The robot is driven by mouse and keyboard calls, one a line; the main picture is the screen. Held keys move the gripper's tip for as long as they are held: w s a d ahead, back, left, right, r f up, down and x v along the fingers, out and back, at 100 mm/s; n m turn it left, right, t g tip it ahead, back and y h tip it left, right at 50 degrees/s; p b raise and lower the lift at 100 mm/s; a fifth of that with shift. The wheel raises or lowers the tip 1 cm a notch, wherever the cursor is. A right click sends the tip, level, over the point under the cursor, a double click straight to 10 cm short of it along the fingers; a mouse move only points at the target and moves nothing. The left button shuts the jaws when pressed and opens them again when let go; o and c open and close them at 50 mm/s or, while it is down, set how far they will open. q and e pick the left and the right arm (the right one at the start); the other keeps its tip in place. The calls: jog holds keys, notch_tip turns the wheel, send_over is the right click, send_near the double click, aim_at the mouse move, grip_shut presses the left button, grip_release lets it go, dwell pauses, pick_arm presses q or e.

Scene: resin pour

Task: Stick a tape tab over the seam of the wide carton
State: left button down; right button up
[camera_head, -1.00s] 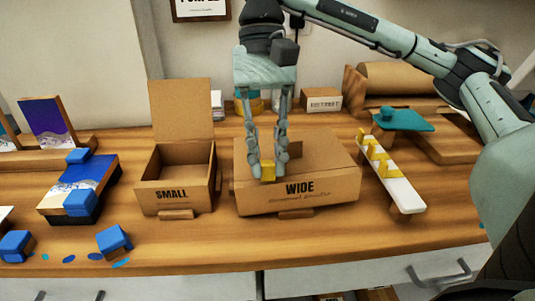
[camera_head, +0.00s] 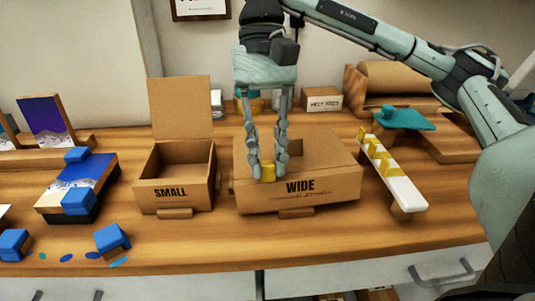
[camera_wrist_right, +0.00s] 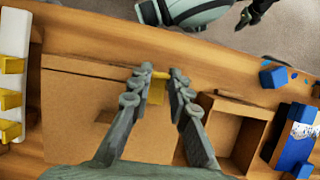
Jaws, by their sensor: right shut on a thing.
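The wide carton (camera_head: 325,191) stands on the bench with its lid closed; "WIDE" is printed on its front, and it fills the middle of the right wrist view (camera_wrist_right: 80,110). My right gripper (camera_head: 268,172) is shut on a small yellow tape tab (camera_head: 268,173), at the carton's front top edge. The tab also shows between the fingertips in the right wrist view (camera_wrist_right: 158,88). I cannot tell whether the tab touches the carton. More yellow tabs (camera_head: 378,155) sit on a white strip (camera_head: 405,194) right of the carton.
The small carton (camera_head: 172,192) stands open to the left, its flap upright. Blue blocks and a painted panel (camera_head: 85,180) lie further left. A teal-handled tool (camera_head: 403,120) and a brown roll (camera_head: 398,78) are at the back right.

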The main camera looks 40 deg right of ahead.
jog(key=shift+f+b, duration=0.25)
jog(key=shift+b, duration=0.05)
jog(key=shift+c, duration=0.2)
dwell(0.3)
jog(key=o, duration=0.8)
jog(key=shift+r, duration=0.1)
notch_tip(320, 180, up, 6)
jog(key=p, duration=0.4)
jog(key=shift+r, duration=0.95)
